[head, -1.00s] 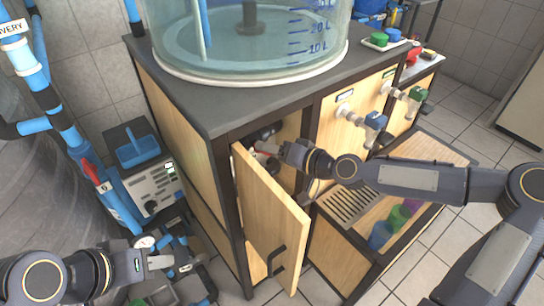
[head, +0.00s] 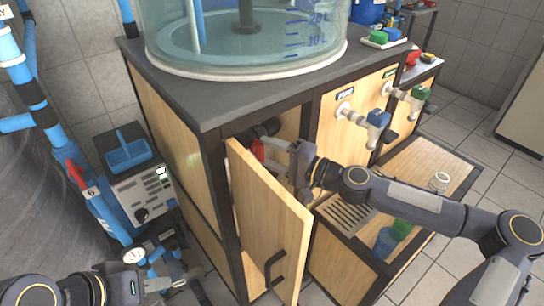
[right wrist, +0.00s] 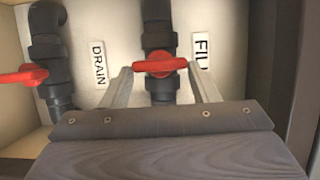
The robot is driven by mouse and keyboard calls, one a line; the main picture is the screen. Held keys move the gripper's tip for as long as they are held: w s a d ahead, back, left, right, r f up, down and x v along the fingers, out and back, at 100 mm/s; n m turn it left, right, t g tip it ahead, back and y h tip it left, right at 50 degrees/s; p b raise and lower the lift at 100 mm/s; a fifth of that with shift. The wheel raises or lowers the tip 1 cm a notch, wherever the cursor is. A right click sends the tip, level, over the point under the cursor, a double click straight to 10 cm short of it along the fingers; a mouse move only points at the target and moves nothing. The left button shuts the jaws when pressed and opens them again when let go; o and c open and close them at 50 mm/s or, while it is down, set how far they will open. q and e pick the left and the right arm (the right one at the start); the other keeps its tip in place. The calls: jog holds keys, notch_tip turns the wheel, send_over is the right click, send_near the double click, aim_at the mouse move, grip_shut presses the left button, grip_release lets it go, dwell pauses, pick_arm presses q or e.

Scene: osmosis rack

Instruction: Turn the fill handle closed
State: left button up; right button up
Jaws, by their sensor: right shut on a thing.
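The red fill handle (right wrist: 160,66) sits on the dark vertical pipe beside the partly hidden fill label (right wrist: 202,48) in the right wrist view. It lies across the pipe. My right gripper (right wrist: 161,72) is shut on it, with one finger at each end of the handle. In the head view my right gripper (head: 274,152) reaches into the cabinet behind the open door, at the red handle (head: 258,149), which is partly hidden. My left gripper (head: 158,285) is low at the left, away from the cabinet; its jaw opening is unclear.
A red drain handle (right wrist: 24,74) lies across the pipe left of the drain label (right wrist: 98,62). The open wooden door (head: 266,220) stands close to my right gripper. A clear tank (head: 245,35) stands on the cabinet top. Two taps (head: 374,125) are on the cabinet front.

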dwell(0.5)
jog(key=o, duration=1)
jog(key=shift+d, duration=0.1)
jog(key=v, duration=0.7)
jog(key=shift+s+d, duration=0.2)
jog(key=shift+d, duration=0.05)
jog(key=shift+d, duration=0.1)
